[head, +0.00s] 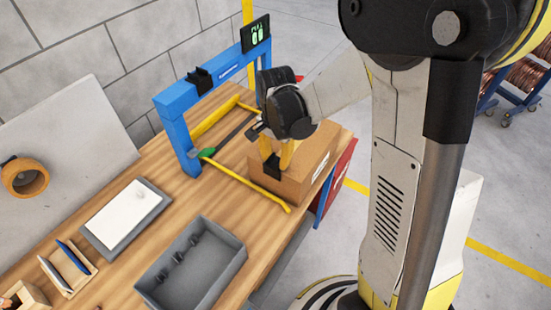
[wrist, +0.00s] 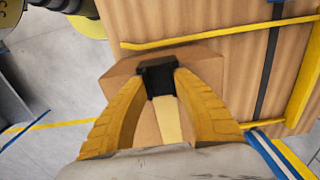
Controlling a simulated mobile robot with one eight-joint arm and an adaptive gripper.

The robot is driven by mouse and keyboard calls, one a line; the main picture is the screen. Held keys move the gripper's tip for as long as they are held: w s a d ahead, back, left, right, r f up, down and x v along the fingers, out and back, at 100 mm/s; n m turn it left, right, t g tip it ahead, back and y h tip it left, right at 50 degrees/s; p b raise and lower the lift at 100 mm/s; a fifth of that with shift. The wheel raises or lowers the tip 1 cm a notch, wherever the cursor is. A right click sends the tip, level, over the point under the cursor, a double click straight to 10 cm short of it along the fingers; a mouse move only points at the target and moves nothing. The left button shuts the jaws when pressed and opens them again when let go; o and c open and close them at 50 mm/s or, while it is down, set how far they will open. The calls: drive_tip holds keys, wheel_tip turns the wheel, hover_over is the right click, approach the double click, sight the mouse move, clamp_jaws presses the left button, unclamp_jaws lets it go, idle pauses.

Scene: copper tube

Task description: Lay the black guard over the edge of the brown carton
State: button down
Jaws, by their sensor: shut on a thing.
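The brown carton (head: 312,165) stands at the right end of the wooden bench in the head view, and it also shows in the wrist view (wrist: 118,85). My gripper (head: 280,160) is over the carton's left side, pointing down. Its yellow fingers (wrist: 160,85) are shut on the black guard (wrist: 158,78), a small dark angled piece. In the head view the guard (head: 272,166) is at the carton's near top edge. I cannot tell whether it touches the carton. Part of the guard is hidden between the fingers.
A yellow bar (head: 250,185) lies just left of the carton. A blue frame (head: 178,130) with a display stands behind. A grey bin (head: 190,265) and a grey tray with a white pad (head: 125,215) lie on the bench. Bare wood lies between them.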

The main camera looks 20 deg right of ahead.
drive_tip(key=shift+f, duration=0.1)
drive_tip(key=c, duration=1)
unclamp_jaws()
wheel_tip(320, 180, up, 12)
drive_tip(key=s+f+n+t+b, duration=0.2)
drive_tip(key=s+n+b, duration=0.1)
drive_tip(key=s+b, duration=0.1)
drive_tip(key=s+f+n+t+b, duration=0.2)
drive_tip(key=s+f+n+b, duration=0.1)
drive_tip(key=s+n+b, duration=0.1)
drive_tip(key=s+f+n+t+b, duration=0.3)
drive_tip(key=s+b, duration=0.1)
drive_tip(key=s, duration=0.1)
drive_tip(key=shift+a+f+n, duration=0.15)
drive_tip(key=shift+a+n, duration=0.05)
drive_tip(key=shift+n, duration=0.2)
